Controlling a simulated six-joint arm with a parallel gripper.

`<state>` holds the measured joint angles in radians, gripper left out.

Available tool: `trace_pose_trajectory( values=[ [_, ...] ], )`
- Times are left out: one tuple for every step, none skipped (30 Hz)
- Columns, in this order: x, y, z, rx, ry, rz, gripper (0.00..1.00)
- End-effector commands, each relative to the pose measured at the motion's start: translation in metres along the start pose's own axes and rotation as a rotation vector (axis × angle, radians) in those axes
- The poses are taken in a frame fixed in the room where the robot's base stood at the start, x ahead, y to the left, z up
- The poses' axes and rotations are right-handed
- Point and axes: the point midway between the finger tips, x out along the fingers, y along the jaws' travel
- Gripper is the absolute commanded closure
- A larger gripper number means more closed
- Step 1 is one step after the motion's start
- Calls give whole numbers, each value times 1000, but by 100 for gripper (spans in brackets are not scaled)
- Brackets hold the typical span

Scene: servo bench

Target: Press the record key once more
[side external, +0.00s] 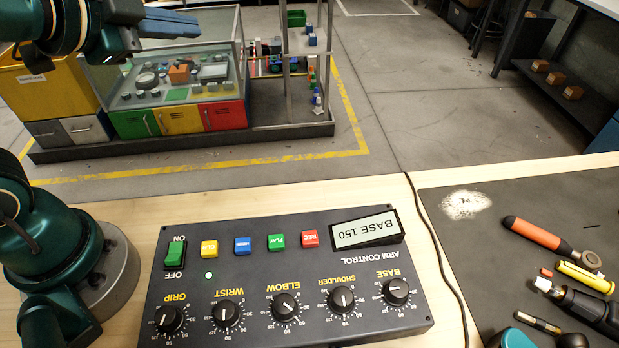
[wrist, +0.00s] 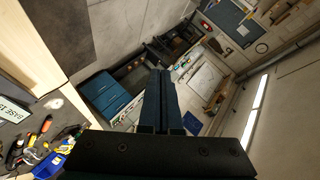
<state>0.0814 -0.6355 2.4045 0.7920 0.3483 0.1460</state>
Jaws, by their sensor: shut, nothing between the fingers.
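The record key (side external: 310,239) is a red square button marked REC on the dark control box (side external: 160,300), left of its display (side external: 366,231). The display reads BASE 150, upside down in the side external view. My gripper (side external: 192,23) is at the upper left of that view, high and well away from the box, with its blue fingers together and empty. In the wrist view my gripper (wrist: 160,74) points out over the room. The display (wrist: 14,112) shows there at the left edge, but the record key is not visible.
Green, blue and yellow keys stand beside the record key, and a green switch (side external: 175,252) at the box's left. Several dials line the box. A cable (side external: 440,255) runs right of it. A screwdriver (side external: 540,236) and other tools lie on the dark mat (side external: 455,275).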

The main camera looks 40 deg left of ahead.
Motion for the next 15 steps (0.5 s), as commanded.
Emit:
trace_pose_trajectory(
  values=[
    [3,-3,-13,103,58,-16,100],
    [5,-4,-20,168,95,-27,100],
    [6,-5,-31,254,144,-38,100],
    [7,-4,-39,320,183,-46,100],
    [8,-3,-48,385,221,-52,100],
    [8,0,-58,473,274,-58,100],
    [8,4,-66,538,313,-60,100],
    [8,8,-74,603,354,-61,100],
    [7,14,-84,692,410,-61,100],
    [6,20,-91,758,452,-59,100],
    [5,27,-97,824,494,-56,100],
    [3,36,-106,910,552,-50,100],
    [2,44,-111,977,596,-44,100],
    [0,52,-115,1044,640,-37,100],
    [-3,64,-120,1131,698,-26,100]
  ],
)
